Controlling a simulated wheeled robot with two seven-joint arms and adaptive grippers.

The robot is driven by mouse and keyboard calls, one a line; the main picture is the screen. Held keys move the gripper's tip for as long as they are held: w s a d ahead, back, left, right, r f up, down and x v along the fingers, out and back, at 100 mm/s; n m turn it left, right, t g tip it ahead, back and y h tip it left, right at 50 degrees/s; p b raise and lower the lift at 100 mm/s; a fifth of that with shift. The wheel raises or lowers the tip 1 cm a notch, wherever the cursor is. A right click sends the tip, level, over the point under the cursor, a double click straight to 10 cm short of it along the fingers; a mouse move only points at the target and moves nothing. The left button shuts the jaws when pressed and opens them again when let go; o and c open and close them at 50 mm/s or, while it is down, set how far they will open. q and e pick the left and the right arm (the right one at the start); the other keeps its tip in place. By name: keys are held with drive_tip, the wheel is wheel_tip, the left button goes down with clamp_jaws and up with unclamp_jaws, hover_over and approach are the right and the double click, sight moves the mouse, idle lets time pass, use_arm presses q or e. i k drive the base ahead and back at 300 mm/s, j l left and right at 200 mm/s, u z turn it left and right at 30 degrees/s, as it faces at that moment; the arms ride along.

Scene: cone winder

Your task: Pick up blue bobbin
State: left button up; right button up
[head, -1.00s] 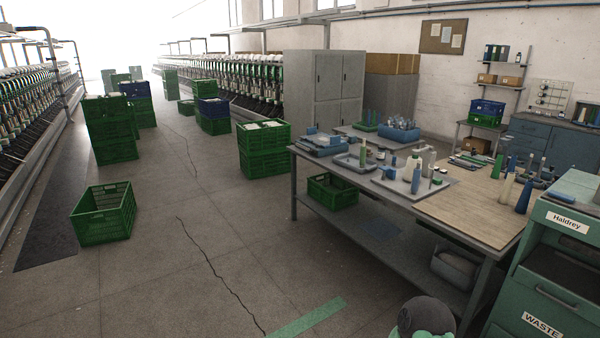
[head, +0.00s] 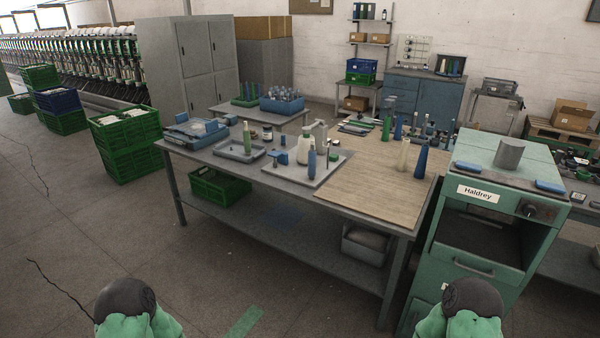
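Several blue bobbins are on the workbench (head: 240,163). One blue bobbin (head: 421,162) stands upright on the wooden board (head: 365,180), right beside a cream bobbin (head: 404,155). Another blue bobbin (head: 312,163) stands upright on the light grey tray (head: 287,176) near the middle of the bench. More blue bobbins (head: 398,128) stand towards the back of the board, near a green one (head: 387,128). I cannot tell from the picture which blue bobbin is meant. Green and dark parts of my two arms show at the bottom edge. Neither gripper is in view.
Stacked green crates (head: 126,160) stand left of the bench. The floor in front of the bench is clear.

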sight(312, 152)
drive_tip(key=i, duration=0.3)
drive_tip(key=i+l+u, duration=0.1)
drive_tip(key=u, duration=0.25)
drive_tip(key=i+l+u, duration=0.2)
drive_tip(key=u, duration=0.15)
